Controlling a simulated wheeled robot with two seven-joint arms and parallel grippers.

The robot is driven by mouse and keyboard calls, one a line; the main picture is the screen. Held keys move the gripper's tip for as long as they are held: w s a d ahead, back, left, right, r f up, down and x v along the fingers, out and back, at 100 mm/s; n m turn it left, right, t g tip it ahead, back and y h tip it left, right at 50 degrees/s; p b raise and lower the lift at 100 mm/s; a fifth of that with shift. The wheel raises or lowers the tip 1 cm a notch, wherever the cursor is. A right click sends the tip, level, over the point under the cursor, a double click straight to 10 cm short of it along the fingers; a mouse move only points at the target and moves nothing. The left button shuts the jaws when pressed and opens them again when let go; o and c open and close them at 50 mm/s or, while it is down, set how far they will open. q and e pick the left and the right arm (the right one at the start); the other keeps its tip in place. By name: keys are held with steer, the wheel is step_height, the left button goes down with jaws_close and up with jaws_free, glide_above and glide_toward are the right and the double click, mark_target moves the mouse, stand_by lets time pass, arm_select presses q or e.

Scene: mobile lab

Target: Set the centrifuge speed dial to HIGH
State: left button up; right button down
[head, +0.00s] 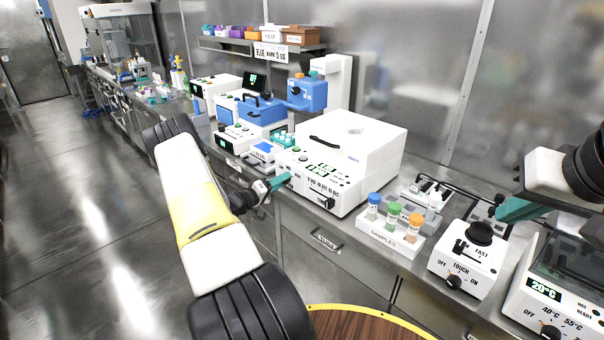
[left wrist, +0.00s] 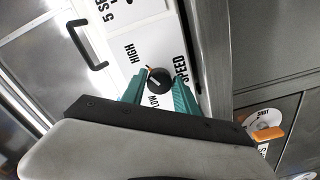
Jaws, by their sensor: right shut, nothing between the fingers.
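The white centrifuge (head: 372,150) with a black lid handle stands on the bench in the head view. My left gripper (head: 284,180) is at the left end of its front panel. In the left wrist view the round black speed dial (left wrist: 158,84) has an orange pointer mark facing up-left, toward the HIGH lettering (left wrist: 132,55). LOW is below the dial and SPEED to its right. The teal fingers of my left gripper (left wrist: 159,90) are on either side of the dial; I cannot tell whether they press on it. My right gripper (head: 515,209) is shut and empty at the right.
A sample rack (head: 390,238) with capped tubes stands right of the centrifuge. Small instruments crowd the bench left of the centrifuge. A drawer handle (head: 325,242) is below it.

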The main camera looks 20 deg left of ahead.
arm_select(q)
steer(key=shift+o, duration=1.3)
steer(key=shift+s, duration=0.1)
steer(key=v, duration=0.7)
steer(key=shift+s+a, duration=0.15)
steer(key=shift+s, duration=0.15)
